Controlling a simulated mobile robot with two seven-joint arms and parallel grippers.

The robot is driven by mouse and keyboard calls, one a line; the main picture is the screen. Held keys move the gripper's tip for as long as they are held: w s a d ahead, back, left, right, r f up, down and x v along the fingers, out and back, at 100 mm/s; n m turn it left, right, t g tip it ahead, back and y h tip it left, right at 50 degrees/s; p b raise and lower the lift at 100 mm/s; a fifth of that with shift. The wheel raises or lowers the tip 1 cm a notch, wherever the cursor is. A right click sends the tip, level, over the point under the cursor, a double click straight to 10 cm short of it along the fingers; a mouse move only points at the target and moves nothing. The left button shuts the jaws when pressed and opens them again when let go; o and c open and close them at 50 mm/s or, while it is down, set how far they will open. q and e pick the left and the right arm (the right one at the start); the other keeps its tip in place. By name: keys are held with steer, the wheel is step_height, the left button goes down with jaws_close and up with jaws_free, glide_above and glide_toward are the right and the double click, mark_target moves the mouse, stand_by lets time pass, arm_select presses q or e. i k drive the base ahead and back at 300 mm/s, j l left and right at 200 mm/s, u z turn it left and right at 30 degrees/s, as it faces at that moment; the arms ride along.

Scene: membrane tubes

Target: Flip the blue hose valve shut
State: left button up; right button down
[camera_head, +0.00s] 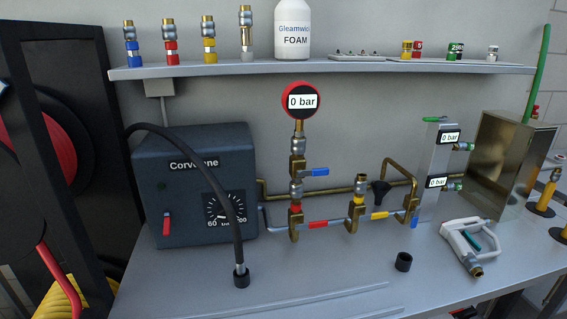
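Two blue parts show on the brass pipework. One is a blue lever (314,172), which points right from the brass valve body below the round red gauge (301,101). The other is a small blue piece (414,219) at the right end of the lower pipe, beyond the red lever (318,224) and the yellow lever (379,215). I cannot tell from this view which one is the blue hose valve. Neither of my grippers is in view.
A dark grey Corvenne box (192,190) with a black hose (221,177) stands left on the bench (330,270). A white-framed nozzle (461,241) and a black ring (403,262) lie at right. The shelf (330,67) overhangs the pipework. The front middle bench is mostly clear.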

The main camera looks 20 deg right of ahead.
mark_target(416, 219)
steer(key=z, duration=1.65)
steer(key=i+l+u, duration=0.2)
steer(key=l, duration=0.15)
steer(key=i+l+u, duration=0.15)
steer(key=l, duration=0.25)
